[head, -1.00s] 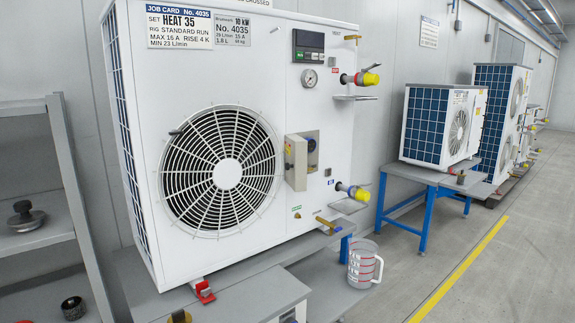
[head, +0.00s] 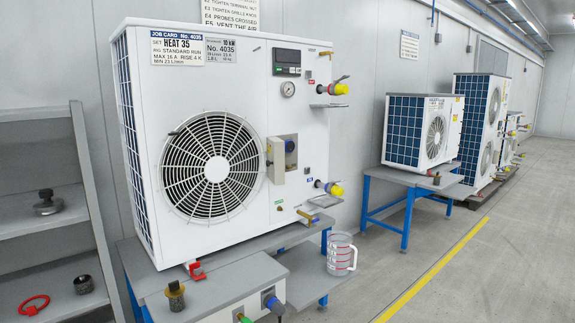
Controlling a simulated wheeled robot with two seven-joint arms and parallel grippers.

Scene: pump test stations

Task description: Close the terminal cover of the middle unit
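A large white unit (head: 255,75) labelled No. 4035 stands nearest, on a grey bench. On its front, right of the round fan grille, is a small terminal box (head: 291,153) with its interior showing. Its beige cover (head: 276,160) stands out from the box on the left side, so it is open. A smaller white unit (head: 452,125) stands on a blue-legged table further right, and a tall white unit (head: 492,130) stands beyond it. No terminal cover can be made out on these two. Neither of my grippers is in view.
A grey shelf rack (head: 92,170) stands at the left. Yellow-capped pipe fittings (head: 336,89) stick out from the near unit's right side. A measuring jug (head: 341,254) stands on the lower shelf at right. The floor (head: 480,270) on the right is clear.

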